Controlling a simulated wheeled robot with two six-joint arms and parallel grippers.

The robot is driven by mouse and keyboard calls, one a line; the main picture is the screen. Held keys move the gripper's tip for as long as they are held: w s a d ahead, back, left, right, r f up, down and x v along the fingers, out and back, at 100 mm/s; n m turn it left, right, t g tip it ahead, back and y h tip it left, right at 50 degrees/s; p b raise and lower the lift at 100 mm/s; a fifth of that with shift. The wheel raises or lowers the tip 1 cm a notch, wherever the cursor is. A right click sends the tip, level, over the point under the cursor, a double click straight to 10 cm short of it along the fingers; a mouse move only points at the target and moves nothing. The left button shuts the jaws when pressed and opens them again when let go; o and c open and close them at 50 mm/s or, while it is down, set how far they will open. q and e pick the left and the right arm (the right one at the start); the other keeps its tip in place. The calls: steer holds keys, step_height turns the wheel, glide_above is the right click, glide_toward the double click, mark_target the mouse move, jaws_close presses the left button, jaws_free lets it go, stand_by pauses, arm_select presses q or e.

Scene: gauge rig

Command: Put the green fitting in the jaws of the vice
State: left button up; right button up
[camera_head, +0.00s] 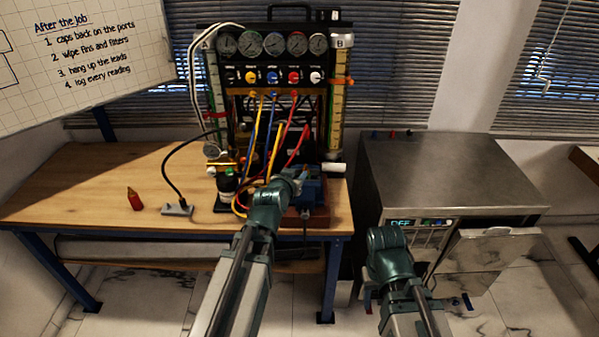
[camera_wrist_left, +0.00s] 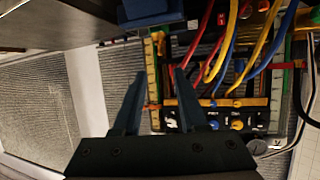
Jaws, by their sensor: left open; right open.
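The blue vice (camera_head: 311,194) stands on a reddish-brown block (camera_head: 318,217) at the right front of the bench. Its blue body also shows at the top of the left wrist view (camera_wrist_left: 150,12). My left gripper (camera_head: 294,184) is beside the vice in the head view. In the left wrist view its two fingers (camera_wrist_left: 160,76) are apart with nothing between them. I cannot make out the green fitting for certain; a dark, green-topped item (camera_head: 228,180) stands left of my left wrist. My right gripper is low in front of the grey cabinet, largely hidden by its own wrist (camera_head: 390,250).
The gauge rig (camera_head: 275,75) stands behind the vice, with coloured hoses (camera_head: 272,130) hanging down close to my left gripper. A red cone-shaped item (camera_head: 134,198) and a grey block with a black cable (camera_head: 178,209) lie on the bench (camera_head: 80,190). The grey cabinet (camera_head: 440,170) is at right.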

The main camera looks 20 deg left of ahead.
arm_select(q)
steer(key=s+d+f+m+g+h, duration=0.25)
steer(key=s+d+f+g, duration=0.45)
steer(key=s+d+f, duration=0.45)
steer(key=s+d+f+g+y, duration=0.1)
steer(key=s+d+g+y, duration=0.1)
steer(key=s, duration=0.5)
steer(key=s+d+f+m+g+y, duration=0.1)
steer(key=s+d+g, duration=0.2)
steer(key=s, duration=0.3)
steer(key=shift+s+g+y, duration=0.35)
steer(key=shift+s+g, duration=0.05)
steer(key=shift+g, duration=0.5)
